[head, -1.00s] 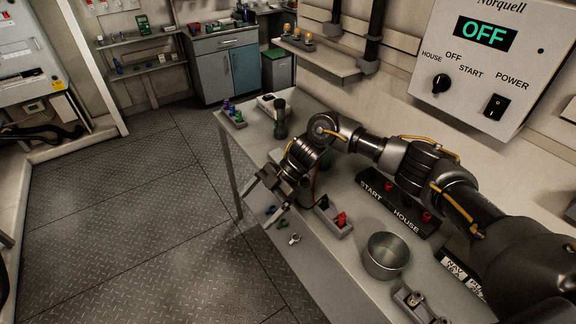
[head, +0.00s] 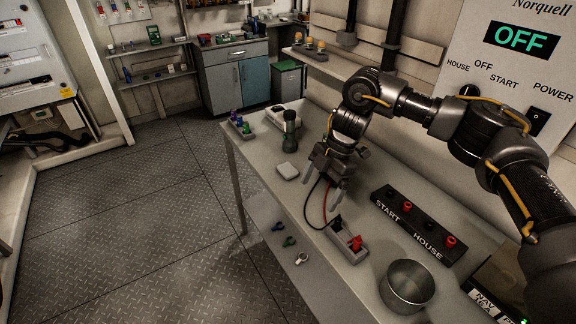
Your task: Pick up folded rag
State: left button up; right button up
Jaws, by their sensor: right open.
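A small pale square pad (head: 287,171), which looks like the folded rag, lies flat near the left edge of the bench (head: 262,160) in the head view. My right gripper (head: 322,196) points down over the bench to the right of the pad and apart from it. Its two fingers are spread, and I see nothing held between them. Black and red cables pass beside the fingers. My left gripper is not in view.
A dark upright cylinder (head: 290,132) stands behind the pad. A grey holder with red and black clips (head: 348,242), a START/HOUSE terminal block (head: 420,226) and a metal bowl (head: 407,287) stand nearer. Coloured pegs (head: 240,124) sit at the far-left edge.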

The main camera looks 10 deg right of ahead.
aim_at(286, 169)
jog(key=i, duration=0.85)
